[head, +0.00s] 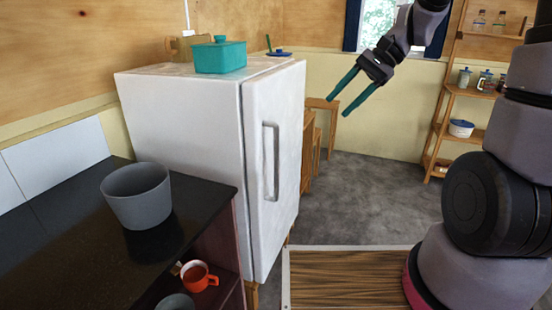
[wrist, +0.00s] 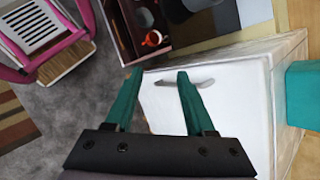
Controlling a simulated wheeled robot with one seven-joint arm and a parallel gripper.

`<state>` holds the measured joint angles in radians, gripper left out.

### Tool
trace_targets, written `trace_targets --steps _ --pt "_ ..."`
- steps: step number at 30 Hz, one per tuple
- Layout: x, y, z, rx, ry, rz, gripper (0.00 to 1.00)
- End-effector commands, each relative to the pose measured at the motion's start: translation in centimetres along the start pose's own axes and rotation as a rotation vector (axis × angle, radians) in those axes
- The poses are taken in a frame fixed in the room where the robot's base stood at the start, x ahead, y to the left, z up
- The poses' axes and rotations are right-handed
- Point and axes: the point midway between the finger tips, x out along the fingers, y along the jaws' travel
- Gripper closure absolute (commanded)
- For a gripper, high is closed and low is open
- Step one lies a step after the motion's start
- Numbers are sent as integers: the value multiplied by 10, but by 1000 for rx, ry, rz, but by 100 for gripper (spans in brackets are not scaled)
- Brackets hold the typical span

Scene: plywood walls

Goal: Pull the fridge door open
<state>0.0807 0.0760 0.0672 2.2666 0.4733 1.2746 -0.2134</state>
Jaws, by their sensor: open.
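The white fridge (head: 185,130) stands left of centre in the head view. Its door (head: 285,110) faces right and looks shut, with a grey vertical bar handle (head: 270,160) on it. My gripper (head: 338,105) is open and empty, with two green fingers, in the air to the right of the door and above the handle's height in the picture. In the wrist view the white door (wrist: 235,95) lies beyond the open fingers (wrist: 158,75). The grey handle (wrist: 195,83) shows there near the right finger, partly hidden by it. I see no contact with the handle.
A teal pot (head: 220,56) sits on the fridge top. A dark counter (head: 70,235) with a grey pot (head: 137,195) stands at front left; a red mug (head: 198,276) is on a shelf below. A wooden shelf rack (head: 445,130) is at back right. Grey floor (head: 365,190) is clear.

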Motion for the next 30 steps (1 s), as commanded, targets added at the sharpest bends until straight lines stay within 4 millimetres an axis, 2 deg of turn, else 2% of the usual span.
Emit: trace_targets --steps 1,10,18,24,30 --pt "16 -4 -13 60 -71 -20 45" --pt "100 -28 -85 391 -418 -219 45" --pt "174 -23 -157 693 -632 -439 45" --pt "207 -12 -188 823 -696 -545 45" --pt "220 -14 -193 854 -710 -573 45"
